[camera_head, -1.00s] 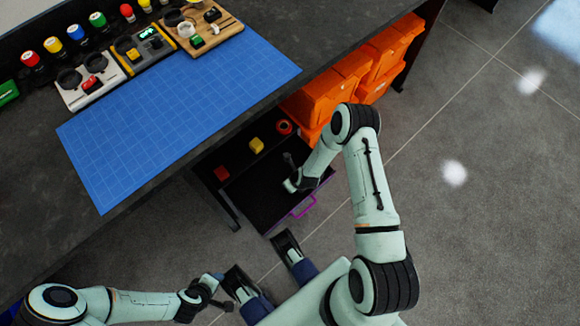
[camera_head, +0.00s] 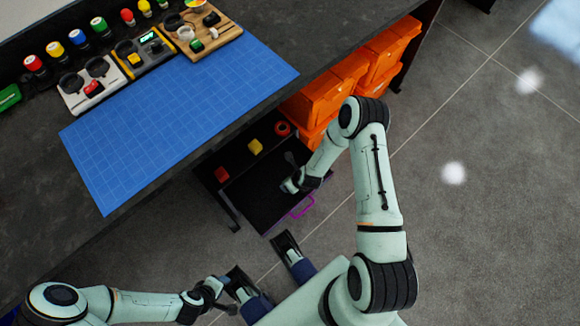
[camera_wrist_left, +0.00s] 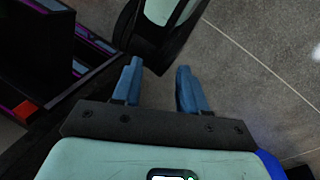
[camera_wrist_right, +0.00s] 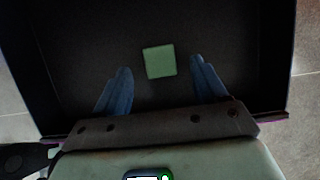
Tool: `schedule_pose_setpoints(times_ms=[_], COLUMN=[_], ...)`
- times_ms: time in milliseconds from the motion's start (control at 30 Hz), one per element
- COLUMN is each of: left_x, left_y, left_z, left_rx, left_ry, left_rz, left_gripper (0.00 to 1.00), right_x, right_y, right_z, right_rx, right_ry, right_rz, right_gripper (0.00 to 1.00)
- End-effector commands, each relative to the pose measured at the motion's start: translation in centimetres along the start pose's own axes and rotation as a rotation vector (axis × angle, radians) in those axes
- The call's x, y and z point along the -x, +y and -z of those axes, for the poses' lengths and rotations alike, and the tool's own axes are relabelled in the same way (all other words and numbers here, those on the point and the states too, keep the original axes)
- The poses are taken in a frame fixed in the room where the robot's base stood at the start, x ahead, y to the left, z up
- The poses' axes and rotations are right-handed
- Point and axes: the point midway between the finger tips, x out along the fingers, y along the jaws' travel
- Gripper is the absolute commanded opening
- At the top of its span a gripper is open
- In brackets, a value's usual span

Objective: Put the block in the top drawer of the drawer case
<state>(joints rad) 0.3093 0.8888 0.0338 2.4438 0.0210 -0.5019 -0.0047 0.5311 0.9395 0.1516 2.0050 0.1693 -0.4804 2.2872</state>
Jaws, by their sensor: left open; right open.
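A pale green block (camera_wrist_right: 160,62) lies on the dark floor of a pulled-out drawer (camera_wrist_right: 60,25), seen in the right wrist view. In the head view the drawer (camera_head: 255,205) is open under the table, with a purple handle (camera_head: 301,208) at its front. My right gripper (camera_wrist_right: 162,75) is open over the drawer, its blue fingers on either side of the block and apart from it in the picture. My right gripper and arm hide the block in the head view. My left gripper (camera_wrist_left: 158,72) is open and empty, low near my base in the head view (camera_head: 226,292).
Red (camera_head: 222,174) and yellow (camera_head: 255,146) pieces and a red ring (camera_head: 282,128) lie beside the drawer's back. Orange bins (camera_head: 335,90) stand right of the case. The tabletop holds a clear blue mat (camera_head: 180,125) and several devices. Open floor lies right.

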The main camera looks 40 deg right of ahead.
Motion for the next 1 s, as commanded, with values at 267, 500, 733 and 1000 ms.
schedule_pose_setpoints(times_ms=[267,500,733,1000], left_x=[2.1,2.5,2.5,2.5], left_y=[0.7,0.8,0.8,0.8], left_z=[-2.8,-3.6,-3.7,-3.6], left_rx=[-0.007,-0.009,-0.009,-0.009], left_ry=[-0.08,-0.105,-0.106,-0.105], left_rz=[-0.004,-0.004,-0.004,-0.004], left_gripper=[0.43,0.43,0.43,0.43], right_x=[5.9,7.7,8.1,9.9], right_y=[-0.1,0.4,4.8,11.0], right_z=[-0.1,0.2,3.1,8.6], right_rx=[-0.001,0.046,0.624,1.644], right_ry=[-0.001,0.005,0.043,-0.022], right_rz=[0.001,-0.008,-0.117,-0.348], right_gripper=[0.71,0.71,0.71,0.71])
